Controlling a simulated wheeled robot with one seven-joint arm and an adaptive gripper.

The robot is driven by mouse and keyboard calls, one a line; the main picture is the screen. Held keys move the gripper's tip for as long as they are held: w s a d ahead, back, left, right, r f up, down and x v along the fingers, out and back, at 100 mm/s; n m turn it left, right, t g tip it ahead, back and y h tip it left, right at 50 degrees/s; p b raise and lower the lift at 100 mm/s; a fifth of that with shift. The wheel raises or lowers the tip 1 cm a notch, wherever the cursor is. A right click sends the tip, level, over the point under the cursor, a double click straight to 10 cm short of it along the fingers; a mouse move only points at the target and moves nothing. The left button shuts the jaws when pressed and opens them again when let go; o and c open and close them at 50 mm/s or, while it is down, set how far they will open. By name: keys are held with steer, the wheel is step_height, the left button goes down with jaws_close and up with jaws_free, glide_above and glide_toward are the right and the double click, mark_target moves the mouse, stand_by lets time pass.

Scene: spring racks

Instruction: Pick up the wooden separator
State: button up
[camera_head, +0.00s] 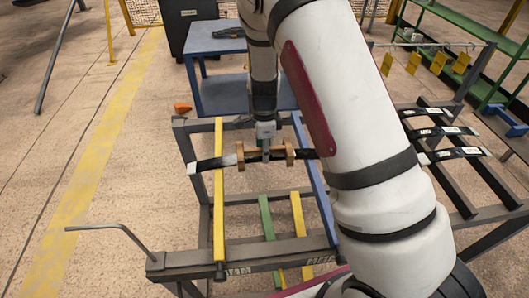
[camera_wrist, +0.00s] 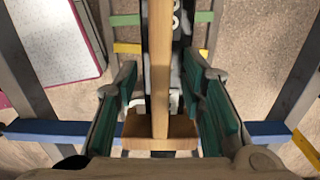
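The wooden separator (camera_head: 278,153), a light brown piece with upright blocks at its ends, sits across the dark leaf spring (camera_head: 213,163) on the rack. In the wrist view its long bar (camera_wrist: 160,70) runs up the middle, with a wider block (camera_wrist: 150,127) near the bottom. My gripper (camera_head: 265,140) points down over the separator. In the wrist view the green-padded fingers of my gripper (camera_wrist: 162,88) stand on either side of the bar, with gaps on both sides. It is open and does not clamp the wood. The fingertips are mostly hidden in the head view.
The spring rests across a rack with a yellow rail (camera_head: 219,190) and a blue rail (camera_head: 316,185). Lower green (camera_head: 267,220) and yellow bars cross inside. More leaf springs (camera_head: 440,132) lie on a rack at right. A blue table (camera_head: 215,45) stands behind.

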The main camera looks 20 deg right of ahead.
steer(key=shift+c, duration=0.3)
jaws_close()
steer(key=shift+r, duration=0.1)
